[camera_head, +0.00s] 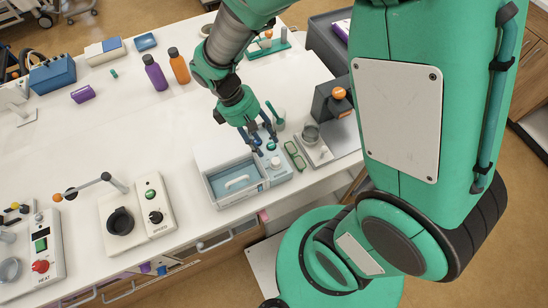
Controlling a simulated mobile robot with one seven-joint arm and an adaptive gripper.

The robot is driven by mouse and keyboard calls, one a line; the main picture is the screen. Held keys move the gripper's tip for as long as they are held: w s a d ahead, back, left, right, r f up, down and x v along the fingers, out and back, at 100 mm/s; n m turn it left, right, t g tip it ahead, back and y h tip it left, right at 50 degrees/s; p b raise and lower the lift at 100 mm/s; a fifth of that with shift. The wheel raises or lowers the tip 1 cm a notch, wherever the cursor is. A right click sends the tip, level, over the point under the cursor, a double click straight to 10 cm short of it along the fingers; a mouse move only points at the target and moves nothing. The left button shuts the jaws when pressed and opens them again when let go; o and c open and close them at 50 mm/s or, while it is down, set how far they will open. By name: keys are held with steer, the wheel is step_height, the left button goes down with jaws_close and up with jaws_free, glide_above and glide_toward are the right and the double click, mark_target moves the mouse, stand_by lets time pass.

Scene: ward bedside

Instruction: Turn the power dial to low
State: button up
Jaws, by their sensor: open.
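A white box-shaped appliance (205,158) with a blue-tinted front and a pale handle (237,182) stands near the front edge of the table. Its right-hand panel carries a pale round knob (275,162), which looks like the power dial; its label and pointer are too small to read. A small teal button (271,146) sits behind the knob. My gripper (265,144) points down over this panel, its fingers apart and empty. The fingertips are close to the button and just behind the knob; I cannot tell whether they touch anything. The fingers partly hide the panel.
Left of the appliance stand a unit with a SPEED dial (156,217) and one with a red HEAT dial (40,266). Green glasses (294,155) and a scale with a metal cup (311,133) are close on the right. The table's middle is clear.

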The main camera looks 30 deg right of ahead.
mark_target(276, 161)
steer(key=b+x, duration=0.1)
steer(key=x, duration=0.9)
steer(key=shift+f+b, duration=0.1)
steer(key=shift+b, duration=0.2)
steer(key=shift+s, duration=0.1)
steer(key=c, duration=1.1)
